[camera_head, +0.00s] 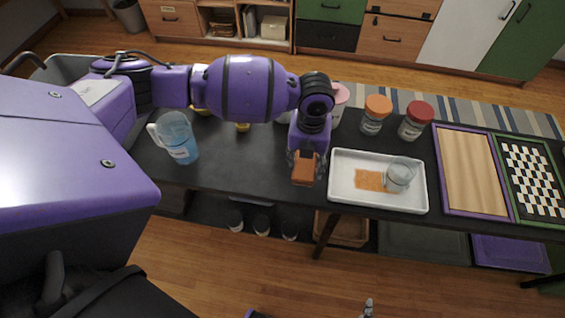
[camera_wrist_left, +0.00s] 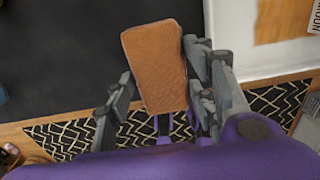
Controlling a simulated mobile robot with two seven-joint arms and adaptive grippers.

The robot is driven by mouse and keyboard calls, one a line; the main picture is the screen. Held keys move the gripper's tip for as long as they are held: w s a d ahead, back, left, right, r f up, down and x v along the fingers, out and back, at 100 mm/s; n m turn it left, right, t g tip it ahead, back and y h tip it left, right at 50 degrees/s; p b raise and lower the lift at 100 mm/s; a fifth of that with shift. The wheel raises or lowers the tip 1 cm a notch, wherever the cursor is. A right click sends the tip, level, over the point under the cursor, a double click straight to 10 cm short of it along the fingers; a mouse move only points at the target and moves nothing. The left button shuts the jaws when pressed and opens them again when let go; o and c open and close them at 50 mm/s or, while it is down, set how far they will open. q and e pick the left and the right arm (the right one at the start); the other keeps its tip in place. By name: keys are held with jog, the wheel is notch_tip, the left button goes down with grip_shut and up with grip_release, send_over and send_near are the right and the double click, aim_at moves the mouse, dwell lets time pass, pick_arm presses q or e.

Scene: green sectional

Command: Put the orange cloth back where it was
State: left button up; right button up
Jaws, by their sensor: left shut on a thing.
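The orange cloth (camera_wrist_left: 158,62) is a small folded block between the fingers of my left gripper (camera_wrist_left: 160,90). In the head view the cloth (camera_head: 304,170) hangs just below my left gripper (camera_head: 306,158), over the front edge of the dark table, left of a white tray. My left gripper is shut on it. The white tray (camera_head: 340,195) holds a flat orange patch (camera_head: 368,180) and a clear glass (camera_head: 399,175).
A blue pitcher (camera_head: 178,140) stands on the table (camera_head: 240,165) at left. Jars with orange (camera_head: 375,115) and red (camera_head: 416,120) lids stand behind the tray. A wooden board (camera_head: 470,170) and a checkered board (camera_head: 535,180) lie at right. Bare tabletop lies left of the cloth.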

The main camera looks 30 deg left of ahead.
aim_at(307, 165)
pick_arm(q)
jog(key=shift+w+f, duration=0.8)
jog(key=shift+w, duration=0.05)
notch_tip(307, 165, down, 3)
jog(key=shift+w+f, duration=0.1)
jog(key=shift+f, duration=0.1)
jog(key=o, duration=1)
